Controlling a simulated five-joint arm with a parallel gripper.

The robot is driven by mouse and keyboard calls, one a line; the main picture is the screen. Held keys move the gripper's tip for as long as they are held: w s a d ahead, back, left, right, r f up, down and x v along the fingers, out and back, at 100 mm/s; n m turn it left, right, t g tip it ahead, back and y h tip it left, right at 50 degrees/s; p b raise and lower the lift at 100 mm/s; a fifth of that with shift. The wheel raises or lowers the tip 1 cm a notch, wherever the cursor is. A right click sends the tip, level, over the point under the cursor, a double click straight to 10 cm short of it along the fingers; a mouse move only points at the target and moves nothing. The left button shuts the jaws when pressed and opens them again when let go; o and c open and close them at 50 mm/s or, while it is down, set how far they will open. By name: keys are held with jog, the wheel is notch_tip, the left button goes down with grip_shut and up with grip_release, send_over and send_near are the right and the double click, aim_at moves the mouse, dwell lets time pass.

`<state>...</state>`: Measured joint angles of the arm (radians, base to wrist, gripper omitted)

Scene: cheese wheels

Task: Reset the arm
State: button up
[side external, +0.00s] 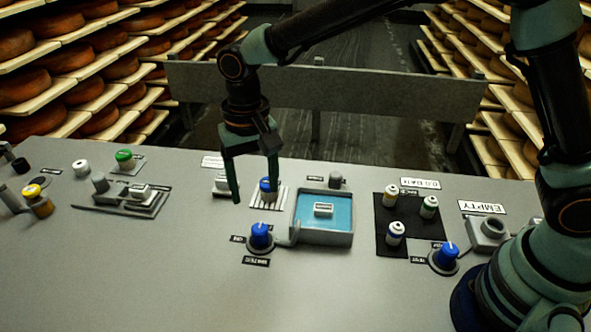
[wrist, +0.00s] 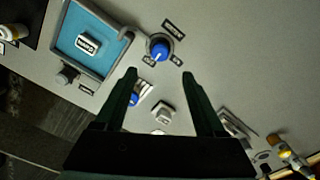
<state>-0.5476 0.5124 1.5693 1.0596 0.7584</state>
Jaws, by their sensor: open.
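My gripper (side external: 254,198) hangs from the arm over the grey work table (side external: 150,275), with its fingers pointing down and spread apart. It is open and holds nothing. In the side view a blue-topped object (side external: 268,188) on a striped white pad stands between the fingers, close to the right one. A small white block (side external: 222,183) is partly hidden behind the left finger. The wrist view also shows the open gripper (wrist: 160,72), with the blue-topped object (wrist: 134,98) beside its left finger. I cannot tell whether a finger touches it.
A blue-floored tray (side external: 349,212) holds a small white block. Blue knobs (side external: 261,236) and (side external: 446,256) stand on the table. Several small vials (side external: 396,231) stand on a black mat. Shelves of cheese wheels (side external: 90,92) line both sides. The table's front middle is clear.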

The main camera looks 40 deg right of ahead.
jog(key=shift+r, duration=0.15)
jog(key=s+d+r+n+t, duration=0.1)
jog(key=s+d+r+t, duration=0.1)
jog(key=d+r, duration=0.85)
jog(key=s+d+t, duration=0.1)
jog(key=s+d, duration=0.3)
jog(key=d, duration=0.2)
jog(key=s+d+n+t, duration=0.1)
jog(key=s+d+t, duration=0.1)
jog(key=s+d, duration=0.3)
jog(key=shift+d+r+t, duration=0.3)
jog(key=shift+d, duration=1)
